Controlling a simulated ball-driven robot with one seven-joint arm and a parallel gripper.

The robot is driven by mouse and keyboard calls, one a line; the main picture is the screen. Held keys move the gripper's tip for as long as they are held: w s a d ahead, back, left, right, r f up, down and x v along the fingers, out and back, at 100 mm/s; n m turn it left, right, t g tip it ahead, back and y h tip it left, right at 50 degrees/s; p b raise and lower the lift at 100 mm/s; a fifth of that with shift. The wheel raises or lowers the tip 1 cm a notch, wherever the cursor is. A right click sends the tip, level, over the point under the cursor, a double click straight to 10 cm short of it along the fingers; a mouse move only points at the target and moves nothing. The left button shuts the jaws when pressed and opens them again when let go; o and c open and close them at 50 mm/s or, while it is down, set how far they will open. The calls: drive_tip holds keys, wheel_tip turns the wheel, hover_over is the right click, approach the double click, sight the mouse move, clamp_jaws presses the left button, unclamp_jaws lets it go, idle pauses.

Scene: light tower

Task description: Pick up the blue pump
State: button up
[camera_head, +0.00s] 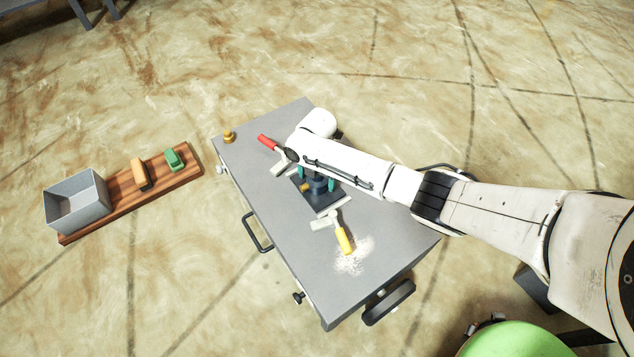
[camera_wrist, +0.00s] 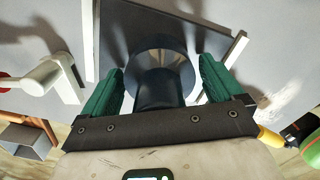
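The blue pump (camera_head: 317,185) stands on a dark plate (camera_head: 325,203) on the grey table, partly hidden under my arm in the head view. In the wrist view the pump (camera_wrist: 160,85) looks like a dark blue cylinder with a wider round rim. My gripper (camera_wrist: 160,72) points down over it. Its green fingers are apart, one on each side of the pump, with gaps visible between them and it. My gripper also shows in the head view (camera_head: 316,181) as teal fingers beside the pump. Finger contact is not visible.
On the grey table (camera_head: 265,190) lie a red-handled tool (camera_head: 268,143) and a yellow-handled tool (camera_head: 343,240) close to the plate, white powder (camera_head: 352,264) and a small brass piece (camera_head: 229,137). A wooden board (camera_head: 115,203) with a grey box (camera_head: 77,201) is at the left.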

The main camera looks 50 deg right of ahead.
clamp_jaws()
drive_tip(key=shift+r, duration=0.1)
idle(0.6)
